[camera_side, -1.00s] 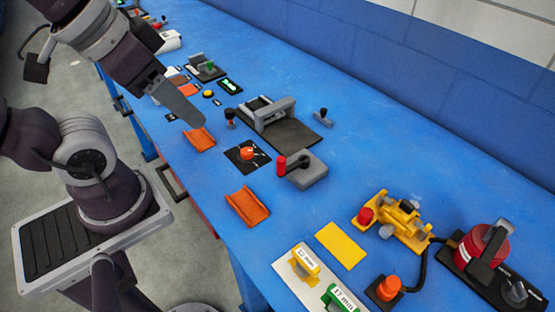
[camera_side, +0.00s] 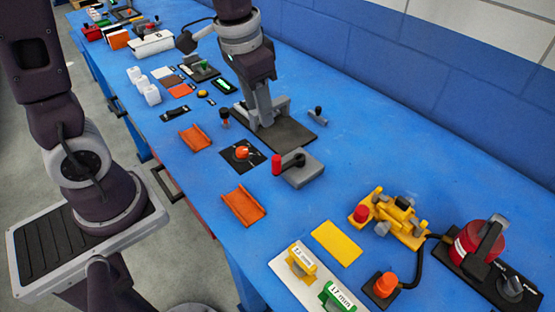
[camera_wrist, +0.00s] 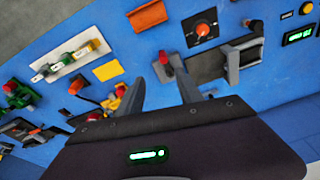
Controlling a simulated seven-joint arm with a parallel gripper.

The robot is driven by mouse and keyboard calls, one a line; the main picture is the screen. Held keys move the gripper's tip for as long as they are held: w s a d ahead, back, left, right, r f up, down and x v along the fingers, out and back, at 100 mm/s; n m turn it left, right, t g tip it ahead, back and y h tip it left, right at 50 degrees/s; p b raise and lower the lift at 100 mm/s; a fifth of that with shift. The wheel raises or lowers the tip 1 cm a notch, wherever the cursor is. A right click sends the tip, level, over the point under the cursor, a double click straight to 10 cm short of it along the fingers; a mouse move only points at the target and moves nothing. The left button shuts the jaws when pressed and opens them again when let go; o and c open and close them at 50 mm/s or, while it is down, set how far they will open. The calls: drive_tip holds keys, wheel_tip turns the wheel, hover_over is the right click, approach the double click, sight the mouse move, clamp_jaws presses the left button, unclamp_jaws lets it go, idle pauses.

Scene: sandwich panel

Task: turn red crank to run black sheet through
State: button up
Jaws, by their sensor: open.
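The red crank (camera_side: 277,166) is an upright red handle on a dark arm, on a grey block (camera_side: 303,174) in the middle of the table. In the wrist view its red handle (camera_wrist: 163,57) shows just beyond my fingertips. The black sheet (camera_side: 294,135) lies flat by a grey frame, partly hidden by my gripper; it also shows in the wrist view (camera_wrist: 205,67). My gripper (camera_side: 264,112) points down in front of the frame in the side view. I see no contact with the crank.
An orange knob on a black plate (camera_side: 243,154) and two orange trays (camera_side: 243,205) lie left of the crank. A yellow device (camera_side: 388,216) with a red knob and a red canister (camera_side: 478,245) stand on the right. Open blue table lies behind the crank.

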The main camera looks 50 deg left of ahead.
drive_tip(key=m+g, duration=0.1)
drive_tip(key=g, duration=0.1)
hover_over(278, 157)
drive_tip(key=f, duration=1)
drive_tip(key=shift+s+f, duration=0.2)
drive_tip(key=shift+f, duration=0.1)
wheel_tip(278, 157, down, 8)
drive_tip(key=shift+r, duration=0.1)
clamp_jaws()
drive_tip(key=shift+w, duration=0.1)
